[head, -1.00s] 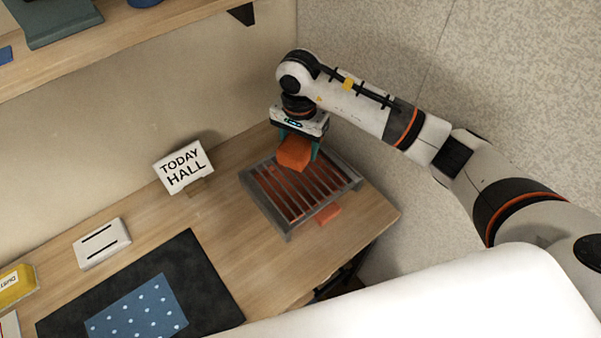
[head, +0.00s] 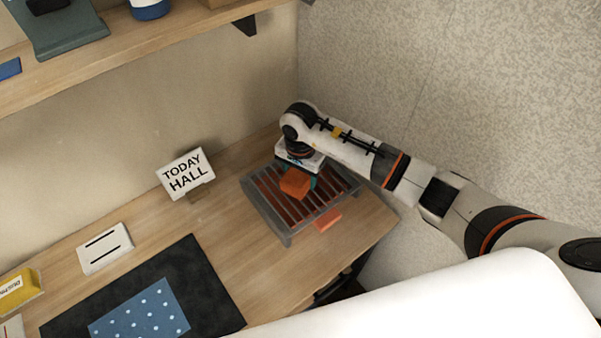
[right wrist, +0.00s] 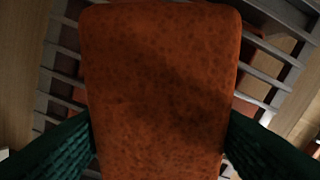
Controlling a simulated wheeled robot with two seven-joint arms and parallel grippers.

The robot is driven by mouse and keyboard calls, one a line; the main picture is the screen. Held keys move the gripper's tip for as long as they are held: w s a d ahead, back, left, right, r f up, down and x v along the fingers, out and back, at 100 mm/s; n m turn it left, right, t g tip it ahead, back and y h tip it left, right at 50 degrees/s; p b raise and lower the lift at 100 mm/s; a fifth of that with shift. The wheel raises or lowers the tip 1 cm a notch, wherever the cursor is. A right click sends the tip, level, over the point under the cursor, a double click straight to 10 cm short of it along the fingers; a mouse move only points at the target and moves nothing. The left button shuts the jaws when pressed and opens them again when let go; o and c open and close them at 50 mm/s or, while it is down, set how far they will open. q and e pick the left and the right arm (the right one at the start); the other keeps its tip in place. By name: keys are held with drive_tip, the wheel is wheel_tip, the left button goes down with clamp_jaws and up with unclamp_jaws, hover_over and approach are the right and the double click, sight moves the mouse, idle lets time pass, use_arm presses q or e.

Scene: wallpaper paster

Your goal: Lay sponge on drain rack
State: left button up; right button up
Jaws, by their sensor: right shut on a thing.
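An orange sponge (head: 295,184) is between the fingers of my right gripper (head: 298,180), over the drain rack. In the right wrist view the sponge (right wrist: 160,90) fills the middle, with a green finger on each side. The grey drain rack (head: 270,217) has slats and stands at the back right corner of the desk. Its slats also show behind the sponge in the right wrist view (right wrist: 275,75). The sponge is at or just above the slats; I cannot tell if it touches them. My left gripper is not in view.
A reddish-orange piece (head: 327,220) shows at the rack's right edge. A dark mat (head: 215,290) with a blue dotted sheet (head: 140,312) lies at front left. The wall is close behind the rack.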

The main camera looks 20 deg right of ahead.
drive_tip(key=shift+f, duration=0.15)
drive_tip(key=o, duration=1)
drive_tip(key=shift+r, duration=0.4)
wheel_tip(320, 180, up, 12)
drive_tip(key=p, duration=0.6)
drive_tip(key=shift+f, duration=0.2)
